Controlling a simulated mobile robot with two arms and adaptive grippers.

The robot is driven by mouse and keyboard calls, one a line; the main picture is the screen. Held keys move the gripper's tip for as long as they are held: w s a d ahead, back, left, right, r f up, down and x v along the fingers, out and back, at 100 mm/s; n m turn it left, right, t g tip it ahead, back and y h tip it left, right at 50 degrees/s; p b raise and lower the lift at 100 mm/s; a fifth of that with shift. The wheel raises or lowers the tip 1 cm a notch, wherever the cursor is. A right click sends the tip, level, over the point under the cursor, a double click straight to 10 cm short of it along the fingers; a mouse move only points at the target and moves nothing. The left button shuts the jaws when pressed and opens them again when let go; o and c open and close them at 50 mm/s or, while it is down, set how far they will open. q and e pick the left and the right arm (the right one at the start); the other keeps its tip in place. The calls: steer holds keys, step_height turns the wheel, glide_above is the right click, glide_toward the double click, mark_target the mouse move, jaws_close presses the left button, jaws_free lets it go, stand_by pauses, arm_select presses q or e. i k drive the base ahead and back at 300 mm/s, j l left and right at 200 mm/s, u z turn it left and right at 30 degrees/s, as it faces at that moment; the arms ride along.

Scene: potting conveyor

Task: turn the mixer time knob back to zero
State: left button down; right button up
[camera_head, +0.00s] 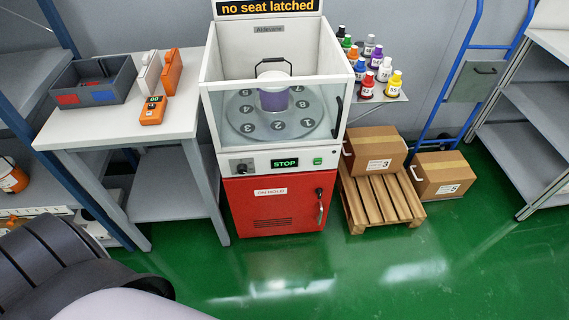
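The mixer (262,150) stands in the middle, white above with a red lower door. A small dark round knob (241,168) sits at the left of its front panel, beside a black display (284,163) reading STOP in green. The knob's pointer and scale are too small to read. A green button (317,161) is at the panel's right. A purple tub (273,95) with a raised handle stands on the numbered turntable (246,127). The sign on top reads "no seat latched". Neither gripper is in view; dark and pale parts of mine fill the lower left.
A white table (100,137) at left holds a grey bin (98,97) and an orange device (153,111). Coloured bottles (367,86) stand on a shelf at right, above cartons (374,150) and a pallet (384,201). The green floor (380,265) before the mixer is clear.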

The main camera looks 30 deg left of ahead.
mark_target(242, 168)
steer(key=u, duration=1.25)
